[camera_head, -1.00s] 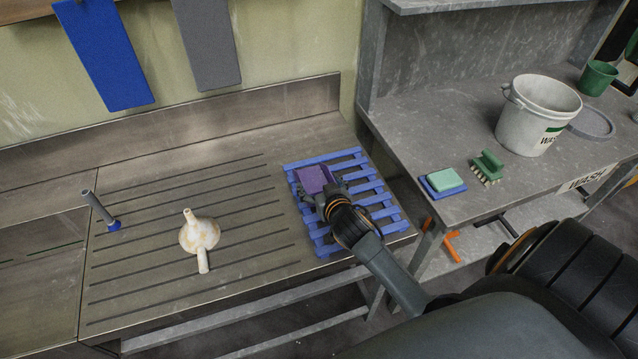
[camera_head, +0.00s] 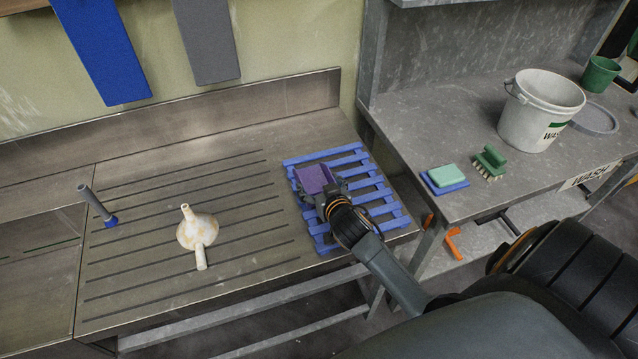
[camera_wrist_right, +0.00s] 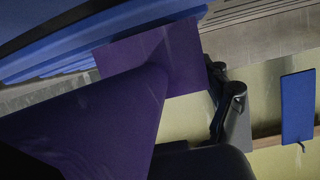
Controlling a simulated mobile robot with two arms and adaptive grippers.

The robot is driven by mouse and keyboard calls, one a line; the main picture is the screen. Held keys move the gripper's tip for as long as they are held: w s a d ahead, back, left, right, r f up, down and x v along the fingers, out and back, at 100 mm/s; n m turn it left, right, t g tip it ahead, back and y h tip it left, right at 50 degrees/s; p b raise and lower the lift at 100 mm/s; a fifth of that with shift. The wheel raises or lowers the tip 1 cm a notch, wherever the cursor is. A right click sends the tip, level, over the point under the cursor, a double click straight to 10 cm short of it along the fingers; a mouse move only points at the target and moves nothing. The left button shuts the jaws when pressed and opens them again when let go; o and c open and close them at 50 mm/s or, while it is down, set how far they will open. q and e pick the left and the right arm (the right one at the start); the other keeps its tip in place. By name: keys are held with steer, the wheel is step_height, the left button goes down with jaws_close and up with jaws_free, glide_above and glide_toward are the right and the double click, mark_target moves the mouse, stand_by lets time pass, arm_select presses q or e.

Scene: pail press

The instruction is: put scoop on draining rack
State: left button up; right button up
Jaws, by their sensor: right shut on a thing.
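The purple scoop (camera_head: 313,178) is at the left part of the blue slatted draining rack (camera_head: 378,207), over its slats. My right gripper (camera_head: 330,196) is shut on the scoop, reaching in from the lower right and hiding part of it. In the right wrist view the scoop (camera_wrist_right: 110,110) fills the left and middle, with the blue rack (camera_wrist_right: 110,35) close beside it. I cannot tell whether the scoop touches the slats. My left gripper is not in view.
A stained cream funnel (camera_head: 198,232) lies on the grooved steel drainboard (camera_head: 140,265), left of the rack. A grey-handled blue tool (camera_head: 97,206) is farther left. On the right bench are a sponge (camera_head: 442,174), a green brush (camera_head: 489,162) and a white pail (camera_head: 540,110).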

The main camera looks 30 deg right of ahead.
steer(key=shift+f, duration=0.2)
steer(key=o, duration=1.1)
steer(key=shift+o, duration=0.2)
steer(key=v, duration=1.2)
